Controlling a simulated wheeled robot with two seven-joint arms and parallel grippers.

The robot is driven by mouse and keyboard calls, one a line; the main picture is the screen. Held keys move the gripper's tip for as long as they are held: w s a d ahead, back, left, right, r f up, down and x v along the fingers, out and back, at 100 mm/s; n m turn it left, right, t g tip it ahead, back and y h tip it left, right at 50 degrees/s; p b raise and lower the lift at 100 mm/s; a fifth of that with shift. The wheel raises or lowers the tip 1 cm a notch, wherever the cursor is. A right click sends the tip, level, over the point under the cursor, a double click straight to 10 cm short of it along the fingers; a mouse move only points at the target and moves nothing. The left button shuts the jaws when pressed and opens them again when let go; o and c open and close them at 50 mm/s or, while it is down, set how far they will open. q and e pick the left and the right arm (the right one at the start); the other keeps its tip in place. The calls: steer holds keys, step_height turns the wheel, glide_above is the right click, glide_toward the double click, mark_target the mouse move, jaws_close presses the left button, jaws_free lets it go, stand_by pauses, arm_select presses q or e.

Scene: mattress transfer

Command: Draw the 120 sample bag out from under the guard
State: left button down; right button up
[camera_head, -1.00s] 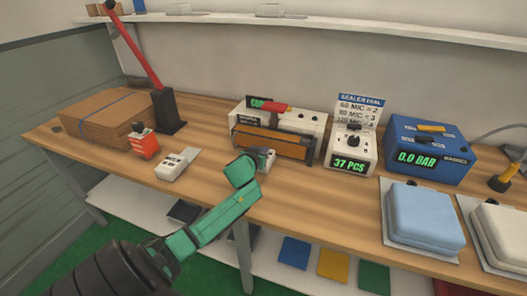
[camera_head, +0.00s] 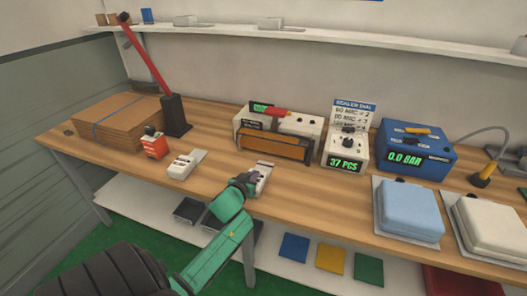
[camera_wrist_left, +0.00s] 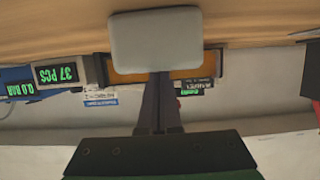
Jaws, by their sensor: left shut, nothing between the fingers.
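The sealer (camera_head: 301,125) stands at the middle of the bench, with an amber guard (camera_head: 272,147) across its front. A small pale, rounded piece (camera_head: 264,171) lies on the bench in front of the guard, apart from it; it may be the sample bag, but I read no 120 on it. My left gripper (camera_head: 251,181) is shut and empty, at the front-left side of this piece and partly hiding it. In the left wrist view the pale piece (camera_wrist_left: 156,40) is large, just beyond the dark closed fingers (camera_wrist_left: 158,78), with the guard (camera_wrist_left: 208,66) behind. My right gripper is out of view.
A white keyed device (camera_head: 186,163) and a red box (camera_head: 153,146) are to the left, near stacked cardboard (camera_head: 112,117). The counter reading 37 PCS (camera_head: 346,150), blue unit (camera_head: 414,146) and blue padded block (camera_head: 410,208) are to the right.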

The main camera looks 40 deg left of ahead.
arm_select(q)
steer(key=shift+s+f, duration=0.15)
steer(key=shift+f, duration=0.25)
steer(key=shift+r+p, duration=0.9)
steer(key=shift+p, duration=0.1)
steer(key=shift+w+a+f, duration=0.1)
steer(key=shift+w+f, duration=0.05)
steer(key=shift+w, duration=0.1)
steer(key=shift+p, duration=0.3)
steer(key=s+d+b, duration=0.2)
steer(key=s+d, duration=0.2)
steer(key=s, duration=0.7)
steer(key=shift+s, duration=0.3)
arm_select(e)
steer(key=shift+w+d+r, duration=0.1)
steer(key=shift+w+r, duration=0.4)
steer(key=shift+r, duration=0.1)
